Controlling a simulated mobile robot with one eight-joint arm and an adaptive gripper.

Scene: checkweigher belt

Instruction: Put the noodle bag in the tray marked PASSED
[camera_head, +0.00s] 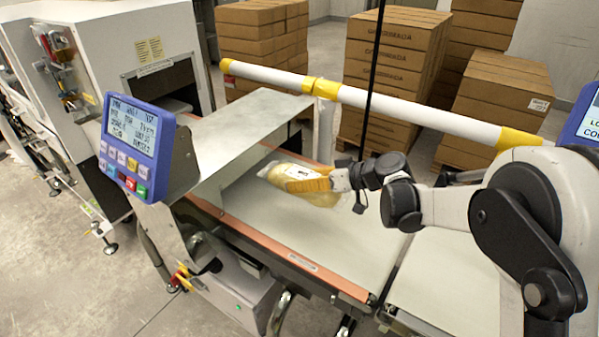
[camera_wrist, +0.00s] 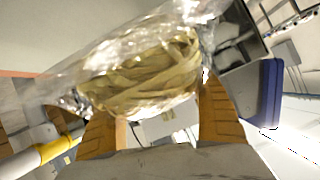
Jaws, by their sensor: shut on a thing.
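The noodle bag (camera_head: 318,196) is a clear plastic bag of yellowish noodles over the pale belt, beside the metal hood. My gripper (camera_head: 308,181) is shut on it, with orange fingers along its near top side. In the wrist view the noodle bag (camera_wrist: 140,75) lies across the two orange fingers of my gripper (camera_wrist: 158,110), and the flat noodles show through the crinkled film. I cannot tell whether the bag still touches the belt. No tray marked PASSED can be made out in either view.
The belt (camera_head: 355,250) has an orange edge. A metal hood (camera_head: 245,135) and a blue display (camera_head: 137,145) stand to the left. A white and yellow rail (camera_head: 400,112) runs behind the belt, with stacked cartons (camera_head: 390,75) beyond. The belt's front part is clear.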

